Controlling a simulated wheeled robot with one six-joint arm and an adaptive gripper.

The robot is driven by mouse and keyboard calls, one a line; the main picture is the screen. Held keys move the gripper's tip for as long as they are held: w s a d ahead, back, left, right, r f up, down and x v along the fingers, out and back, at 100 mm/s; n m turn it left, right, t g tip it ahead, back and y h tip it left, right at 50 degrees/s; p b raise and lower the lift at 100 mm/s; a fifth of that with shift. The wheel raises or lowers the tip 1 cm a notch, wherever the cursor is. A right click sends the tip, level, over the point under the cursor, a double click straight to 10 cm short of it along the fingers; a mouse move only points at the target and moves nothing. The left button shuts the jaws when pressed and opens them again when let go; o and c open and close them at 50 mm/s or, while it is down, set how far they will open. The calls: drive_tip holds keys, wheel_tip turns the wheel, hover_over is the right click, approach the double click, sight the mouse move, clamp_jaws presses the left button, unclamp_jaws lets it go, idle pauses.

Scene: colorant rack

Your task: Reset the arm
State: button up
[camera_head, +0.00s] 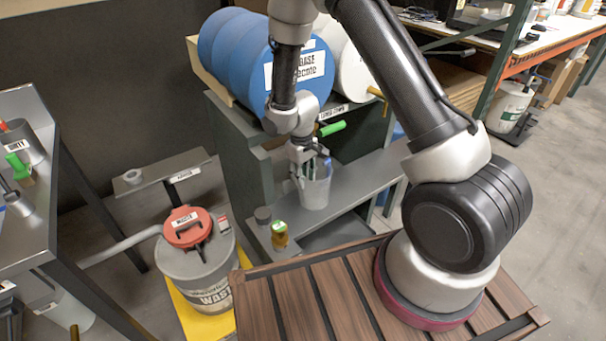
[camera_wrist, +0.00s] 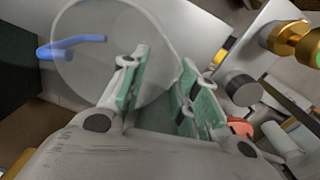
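My gripper (camera_head: 303,178) hangs beside a clear cup (camera_head: 316,192) that stands upright on the grey shelf (camera_head: 350,183) below the barrels. In the wrist view my gripper (camera_wrist: 165,85) shows two green-padded fingers apart with a gap between them. The cup (camera_wrist: 90,60) looks see-through there, with its round outline behind the left finger and its edge near the right finger. I cannot tell whether a finger touches it. A blue hooked piece (camera_wrist: 70,46) shows at the cup's left side. My arm reaches down and left from its base.
A blue barrel (camera_head: 225,50) and a white barrel (camera_head: 353,70) lie above the shelf, with a green valve handle (camera_head: 332,128) close to my wrist. A brass valve (camera_wrist: 292,42) is at upper right in the wrist view. A waste bucket (camera_head: 205,265) with a red lid stands lower left.

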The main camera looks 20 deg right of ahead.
drive_tip(key=shift+r, duration=0.4)
